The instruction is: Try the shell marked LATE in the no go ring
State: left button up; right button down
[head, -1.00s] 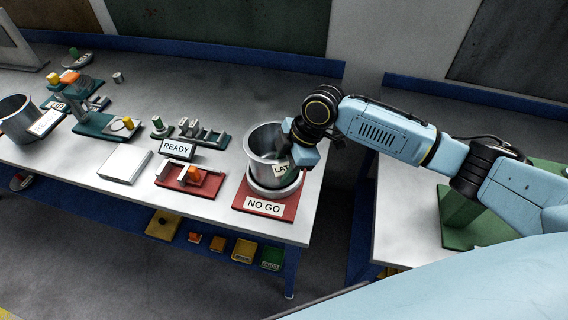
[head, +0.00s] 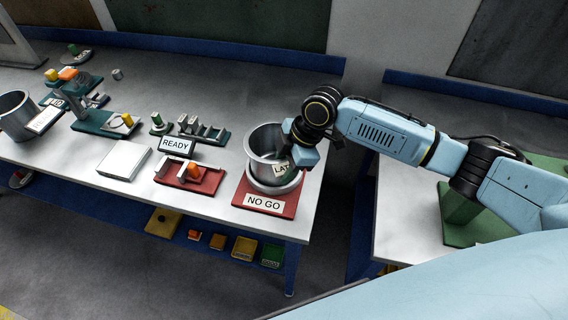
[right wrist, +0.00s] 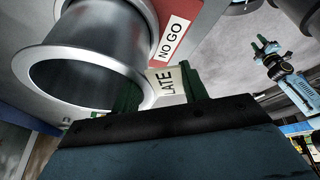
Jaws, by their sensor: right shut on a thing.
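The shell marked LATE (head: 262,142) is an open grey metal cylinder, roughly upright, at the right end of the table. My right gripper (head: 296,148) is shut on its side at the white LATE tag (right wrist: 167,84); the green fingers flank the tag in the wrist view. The no go ring (head: 276,188) is a pale metal ring on a red base (head: 240,197) labelled NO GO. The shell's lower end is over or within the ring; whether it is seated cannot be told. In the wrist view, a small light blue arm with a green-fingered gripper (right wrist: 263,44), apparently my left, shows far right.
Left of the red base stand a red fixture (head: 205,183) with an orange part, a READY sign (head: 175,145), a white plate (head: 124,162) and a green fixture (head: 92,127). Another metal pot (head: 16,113) stands far left.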

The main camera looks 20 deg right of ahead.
jog(key=shift+s+f, duration=0.1)
jog(key=shift+f, duration=0.4)
jog(key=c, duration=0.7)
grip_release()
jog(key=b+v, duration=0.1)
jog(key=v, duration=1.2)
jog(key=shift+d+r, duration=0.1)
jog(key=shift+r, duration=0.1)
